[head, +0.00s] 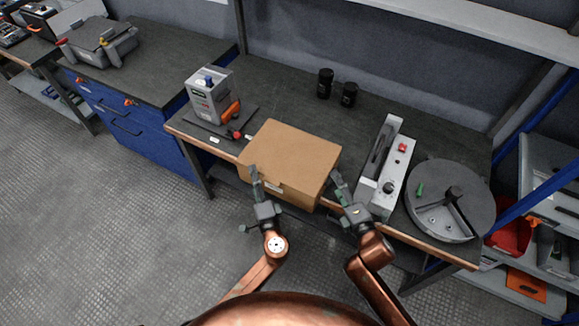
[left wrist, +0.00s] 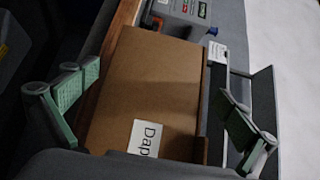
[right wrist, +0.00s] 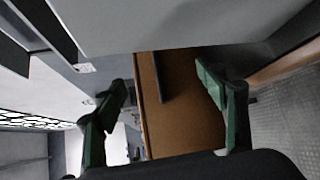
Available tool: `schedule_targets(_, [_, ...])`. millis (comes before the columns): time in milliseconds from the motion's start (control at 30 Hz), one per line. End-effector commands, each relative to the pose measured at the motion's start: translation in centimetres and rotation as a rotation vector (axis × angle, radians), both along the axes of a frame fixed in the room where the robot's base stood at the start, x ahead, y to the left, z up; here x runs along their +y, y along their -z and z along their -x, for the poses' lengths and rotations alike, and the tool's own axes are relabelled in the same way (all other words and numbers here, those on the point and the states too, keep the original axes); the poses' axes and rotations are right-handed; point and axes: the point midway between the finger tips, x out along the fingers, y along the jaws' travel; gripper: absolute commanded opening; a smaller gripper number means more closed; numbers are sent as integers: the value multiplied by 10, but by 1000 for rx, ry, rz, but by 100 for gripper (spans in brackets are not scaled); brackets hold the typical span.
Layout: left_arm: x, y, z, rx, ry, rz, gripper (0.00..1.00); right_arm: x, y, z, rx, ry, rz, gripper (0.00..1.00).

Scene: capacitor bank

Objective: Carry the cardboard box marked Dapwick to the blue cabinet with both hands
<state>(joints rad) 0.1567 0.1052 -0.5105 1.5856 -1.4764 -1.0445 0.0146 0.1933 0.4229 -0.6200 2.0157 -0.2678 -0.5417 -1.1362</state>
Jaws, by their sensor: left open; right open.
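The cardboard box (head: 290,153) sits on the dark workbench at its front edge. In the left wrist view the box (left wrist: 150,85) shows a white label beginning "Dap". My left gripper (head: 256,186) is open at the box's front left side, and its fingers stand apart on either side of the box in its wrist view. My right gripper (head: 340,190) is open by the box's front right corner. The right wrist view shows the box (right wrist: 185,110) between its spread fingers. Whether any finger touches it I cannot tell. A blue cabinet (head: 150,140) stands to the left of the bench.
A grey device (head: 209,97) with an orange handle is left of the box. A grey unit with a red button (head: 385,170) and a round dark disc (head: 450,200) are to its right. Two black jars (head: 325,83) stand behind. The cabinet top holds a grey case (head: 98,42) at its far end.

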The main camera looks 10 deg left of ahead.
Motion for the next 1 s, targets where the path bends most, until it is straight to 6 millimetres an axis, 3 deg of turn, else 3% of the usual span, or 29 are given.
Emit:
schedule_targets(300, [19, 0, -31, 0, -3, -1, 100, 18, 7, -31, -1, -3, -1, 66])
schedule_targets(667, [20, 0, -33, 0, -3, 1, 99, 19, 8, -34, -1, -3, -1, 65])
schedule_targets(1000, [20, 0, -33, 0, -3, 1, 76, 18, 9, -34, 3, -2, 1, 42])
